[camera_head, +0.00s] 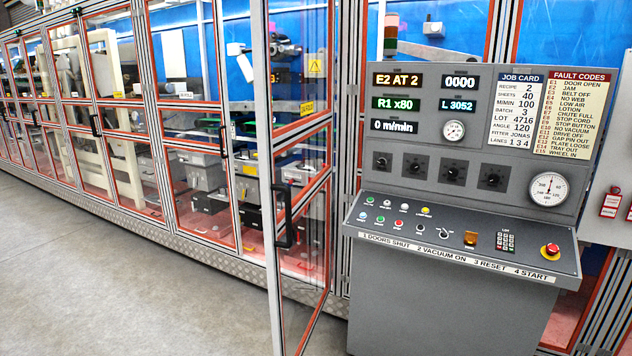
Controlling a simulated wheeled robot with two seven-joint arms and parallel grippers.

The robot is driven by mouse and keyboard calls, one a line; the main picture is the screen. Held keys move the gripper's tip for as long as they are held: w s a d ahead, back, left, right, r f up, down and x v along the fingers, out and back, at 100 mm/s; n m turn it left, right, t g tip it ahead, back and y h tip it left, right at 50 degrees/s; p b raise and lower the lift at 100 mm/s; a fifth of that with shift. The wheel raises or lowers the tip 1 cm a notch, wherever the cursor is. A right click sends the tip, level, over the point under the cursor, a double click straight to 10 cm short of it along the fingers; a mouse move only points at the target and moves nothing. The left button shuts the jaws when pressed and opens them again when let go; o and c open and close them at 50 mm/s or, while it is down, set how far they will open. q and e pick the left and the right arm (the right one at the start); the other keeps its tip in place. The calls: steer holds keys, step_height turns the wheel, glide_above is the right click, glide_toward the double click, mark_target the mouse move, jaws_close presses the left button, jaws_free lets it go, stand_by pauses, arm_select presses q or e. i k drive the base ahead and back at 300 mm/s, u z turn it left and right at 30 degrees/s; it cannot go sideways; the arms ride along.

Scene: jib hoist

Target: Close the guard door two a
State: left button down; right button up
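A glazed guard door (269,150) with a grey metal frame stands swung out from the machine line in the middle of the view, left of the console. Its black pull handle (284,222) is on the near upright. A small yellow label (306,107) is on the door or just behind it; its text is too small to read, so I cannot confirm it is door two a. A yellow warning triangle (315,66) shows above the label. Neither of my grippers is in view.
A grey control console (450,300) stands close right of the open door, with an emergency stop (551,250). Guard doors further left (190,150) look shut. Bare concrete floor (120,280) lies clear at left.

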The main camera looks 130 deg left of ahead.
mark_target(271, 144)
steer(key=u, duration=4.4)
steer(key=i, duration=1.65)
